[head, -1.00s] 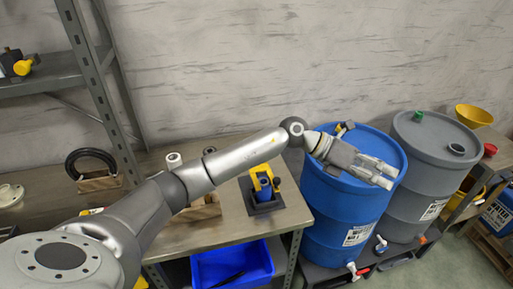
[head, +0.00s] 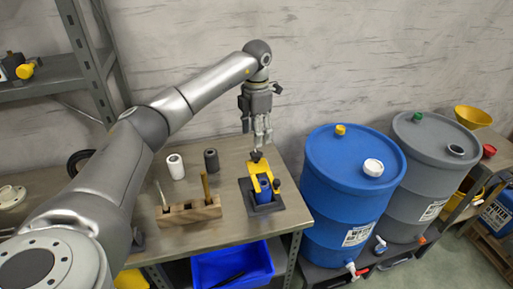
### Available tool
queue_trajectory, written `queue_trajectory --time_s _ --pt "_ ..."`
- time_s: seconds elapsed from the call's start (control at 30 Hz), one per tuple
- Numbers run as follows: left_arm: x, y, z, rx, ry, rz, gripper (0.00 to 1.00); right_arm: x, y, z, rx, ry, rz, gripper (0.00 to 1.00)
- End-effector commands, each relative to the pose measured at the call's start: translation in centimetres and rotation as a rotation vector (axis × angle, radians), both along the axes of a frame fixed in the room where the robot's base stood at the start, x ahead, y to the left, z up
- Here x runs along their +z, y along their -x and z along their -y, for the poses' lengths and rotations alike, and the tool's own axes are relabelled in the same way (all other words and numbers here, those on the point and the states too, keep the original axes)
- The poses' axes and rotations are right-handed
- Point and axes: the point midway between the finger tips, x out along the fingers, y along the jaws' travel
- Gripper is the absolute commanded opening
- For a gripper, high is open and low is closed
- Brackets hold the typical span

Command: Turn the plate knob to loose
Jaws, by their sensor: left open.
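A small fixture with a dark base (head: 268,208), a blue body (head: 264,187) and a yellow plate (head: 260,169) stands on the workbench near its right end. A dark knob (head: 256,155) shows at the top of the yellow plate, and a second dark knob (head: 276,184) sits at its right side. I cannot tell which of them is the plate knob. My left gripper (head: 261,146) is open and points down, its fingertips just above or at the upper knob. I cannot tell whether they touch it. My right gripper is out of view.
On the workbench (head: 230,232) are a wooden block (head: 189,211) with upright tools, a white cylinder (head: 175,166) and a dark cylinder (head: 211,160). A blue drum (head: 345,205) and a grey drum (head: 428,185) stand to the right. A blue bin (head: 232,265) sits below.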

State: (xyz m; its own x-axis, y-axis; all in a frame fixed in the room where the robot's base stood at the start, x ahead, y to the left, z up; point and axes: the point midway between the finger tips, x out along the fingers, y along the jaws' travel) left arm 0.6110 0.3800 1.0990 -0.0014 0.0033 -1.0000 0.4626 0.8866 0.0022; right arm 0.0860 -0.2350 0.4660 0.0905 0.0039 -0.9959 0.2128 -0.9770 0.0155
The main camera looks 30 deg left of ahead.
Motion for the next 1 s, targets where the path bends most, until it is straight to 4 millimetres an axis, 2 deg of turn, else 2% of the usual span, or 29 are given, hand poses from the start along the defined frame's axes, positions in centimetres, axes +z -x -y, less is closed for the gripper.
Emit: queue_trajectory --time_s 0.2,0.4,0.77,1.0 --pt "-4.0 0.1 0.0 -0.001 0.001 -0.004 0.57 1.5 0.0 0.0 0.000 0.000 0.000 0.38" --pt "-6.3 0.0 0.1 -0.001 0.003 -0.001 0.57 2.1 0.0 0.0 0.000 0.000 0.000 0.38" --pt "-7.0 0.0 0.1 -0.001 0.002 0.001 0.57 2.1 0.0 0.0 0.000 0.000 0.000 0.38" --pt "-7.0 0.0 0.1 -0.001 0.002 0.001 0.28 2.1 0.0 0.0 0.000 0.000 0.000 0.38"
